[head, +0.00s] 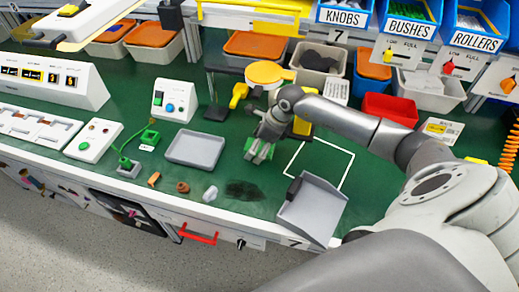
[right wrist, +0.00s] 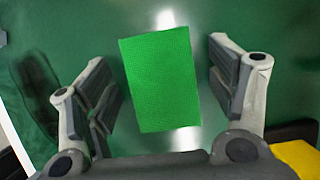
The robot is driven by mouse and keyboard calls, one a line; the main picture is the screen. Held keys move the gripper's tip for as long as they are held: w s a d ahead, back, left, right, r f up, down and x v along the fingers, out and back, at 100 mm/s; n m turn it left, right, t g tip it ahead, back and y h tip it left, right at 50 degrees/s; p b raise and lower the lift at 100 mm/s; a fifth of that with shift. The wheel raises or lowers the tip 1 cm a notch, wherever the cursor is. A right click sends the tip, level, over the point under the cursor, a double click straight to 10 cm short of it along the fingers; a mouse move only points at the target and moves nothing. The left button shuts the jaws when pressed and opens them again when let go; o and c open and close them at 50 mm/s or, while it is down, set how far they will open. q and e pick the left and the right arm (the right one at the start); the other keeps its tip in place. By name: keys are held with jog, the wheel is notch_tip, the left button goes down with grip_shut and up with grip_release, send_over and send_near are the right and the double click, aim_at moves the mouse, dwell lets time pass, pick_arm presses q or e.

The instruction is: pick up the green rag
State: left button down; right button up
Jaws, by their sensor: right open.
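The green rag (right wrist: 160,80) is a flat bright green rectangle lying on the green bench top. In the right wrist view it lies between the two open fingers of my right gripper (right wrist: 167,95), with a gap on each side. In the head view my right gripper (head: 260,150) is over the rag (head: 250,146) and hides part of it. The right fingers point down toward the bench and hold nothing. My left gripper does not show in either view.
A grey tray (head: 196,149) stands left of the gripper, and a grey dustpan (head: 312,208) lies at the front right. A dark patch (head: 243,190) and small loose pieces lie near the front edge. A yellow round-topped object (head: 268,74) stands behind the gripper.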

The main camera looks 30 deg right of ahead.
dwell(0.3)
jog(key=shift+s, duration=0.1)
jog(key=c, duration=1)
jog(key=shift+f, duration=0.1)
jog(key=shift+r+p, duration=0.25)
jog(key=shift+p, duration=0.15)
